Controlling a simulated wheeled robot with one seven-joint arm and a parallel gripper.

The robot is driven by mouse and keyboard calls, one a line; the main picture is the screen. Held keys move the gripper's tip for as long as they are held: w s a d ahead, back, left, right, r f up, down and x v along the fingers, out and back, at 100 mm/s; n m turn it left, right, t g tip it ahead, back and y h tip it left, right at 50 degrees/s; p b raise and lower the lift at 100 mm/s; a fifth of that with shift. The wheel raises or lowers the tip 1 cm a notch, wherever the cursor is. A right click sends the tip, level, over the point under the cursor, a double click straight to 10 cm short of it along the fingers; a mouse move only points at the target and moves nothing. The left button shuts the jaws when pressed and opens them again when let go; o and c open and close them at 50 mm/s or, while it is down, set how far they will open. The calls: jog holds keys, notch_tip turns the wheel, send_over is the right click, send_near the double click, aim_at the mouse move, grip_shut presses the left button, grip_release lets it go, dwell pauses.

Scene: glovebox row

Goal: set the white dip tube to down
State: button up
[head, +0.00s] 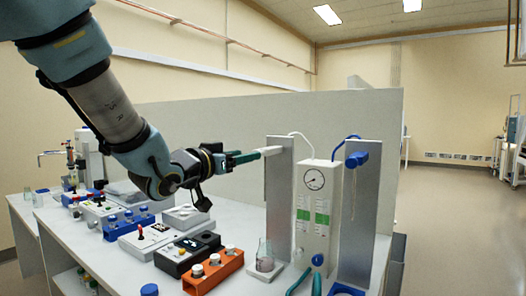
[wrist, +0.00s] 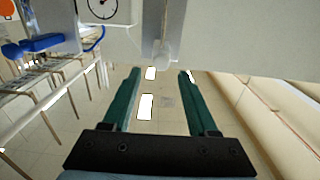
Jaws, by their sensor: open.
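The white dip tube (head: 272,150) sticks out roughly level from the upper part of the left grey metal plate (head: 279,190) in the head view, pointing left at my gripper (head: 252,155). In the wrist view the white dip tube (wrist: 161,54) shows end-on at the top, in line with the space between my green fingertips (wrist: 161,74). My gripper is open and empty, with its fingers spread apart. Its tips are close to the tube's free end; whether they overlap it, I cannot tell.
A gauge panel (head: 317,205) stands right of the left plate, then another plate with a blue fitting (head: 356,159). An orange rack (head: 215,270) and several boxes crowd the bench. A grey partition (head: 240,118) runs behind.

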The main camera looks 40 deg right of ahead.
aim_at(263, 149)
jog(key=p+x, duration=0.3)
jog(key=x, duration=0.6)
jog(key=shift+w+d, duration=0.1)
jog(key=shift+d, duration=0.05)
grip_shut()
dwell(1.1)
